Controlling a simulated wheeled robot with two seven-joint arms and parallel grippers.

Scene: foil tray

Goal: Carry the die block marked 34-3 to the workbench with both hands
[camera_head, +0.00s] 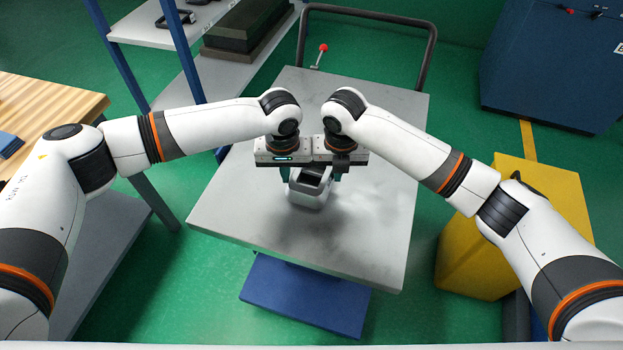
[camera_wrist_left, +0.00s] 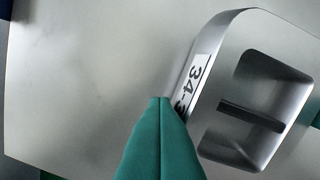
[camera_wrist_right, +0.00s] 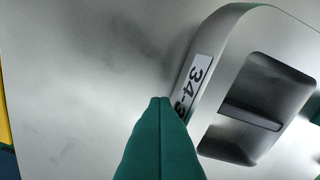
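The grey die block (camera_head: 309,197) is over the grey cart top (camera_head: 250,215), below both grippers; I cannot tell whether it touches the top. Its label 34-3 shows in the left wrist view (camera_wrist_left: 197,82) and the right wrist view (camera_wrist_right: 194,85), beside a recess with a bar. My left gripper (camera_head: 284,172) is at the block's left end and my right gripper (camera_head: 338,172) at its right end. The opposite fingers are mostly hidden, so grip is unclear.
A wood-topped bench (camera_head: 60,95) stands at the left. A shelf rack (camera_head: 145,28) with a dark block (camera_head: 245,25) is behind. The cart has a dark handle (camera_head: 370,12) and a red-knobbed lever (camera_head: 323,48). A yellow box (camera_head: 545,185) and a blue cabinet (camera_head: 545,75) stand right.

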